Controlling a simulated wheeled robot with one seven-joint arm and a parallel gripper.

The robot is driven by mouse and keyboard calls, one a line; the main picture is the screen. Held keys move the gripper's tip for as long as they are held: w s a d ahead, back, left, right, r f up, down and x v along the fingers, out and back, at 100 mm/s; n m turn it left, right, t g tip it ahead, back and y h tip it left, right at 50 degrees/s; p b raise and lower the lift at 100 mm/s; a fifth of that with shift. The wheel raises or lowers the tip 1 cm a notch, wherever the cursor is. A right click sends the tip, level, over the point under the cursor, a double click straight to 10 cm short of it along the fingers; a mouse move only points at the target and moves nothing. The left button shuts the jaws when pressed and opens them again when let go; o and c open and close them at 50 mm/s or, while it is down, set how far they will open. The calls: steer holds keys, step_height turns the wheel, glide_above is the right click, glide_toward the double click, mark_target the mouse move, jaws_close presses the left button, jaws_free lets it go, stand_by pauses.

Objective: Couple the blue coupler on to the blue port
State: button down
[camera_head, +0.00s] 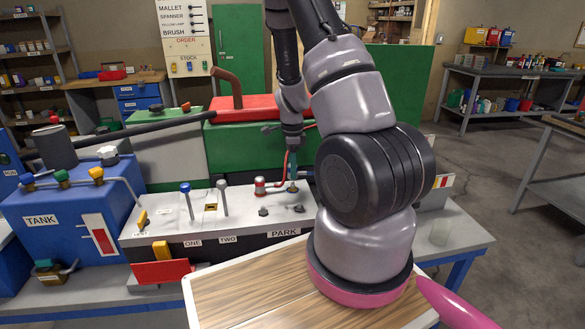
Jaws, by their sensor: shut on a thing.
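My gripper (291,153) points down above the right part of the grey panel, behind the PARK label. It is shut on a small, dark blue-green piece, which looks like the blue coupler (292,172); a red hose runs beside it. The coupler's lower end is at or just above the panel; I cannot tell whether it touches. On the blue tank (115,203) at the left stand a blue fitting (28,183), which looks like the blue port, a green fitting (62,177) and a yellow fitting (96,175). My gripper is far to the right of them.
The grey panel (165,212) carries a blue-knobbed lever (187,198), a grey lever (222,195), a red-topped fitting (260,186) and dark stubs (298,208). A grey pipe bends from tank to panel. A black bar (130,127) slants behind. My arm hides the panel's right end.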

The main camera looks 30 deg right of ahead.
steer(key=shift+f, duration=0.2)
steer(key=shift+f, duration=0.3)
steer(key=shift+f, duration=0.15)
steer(key=shift+f, duration=0.45)
steer(key=shift+f, duration=0.9)
stand_by(1.0)
steer(key=shift+c, duration=1.7)
jaws_free()
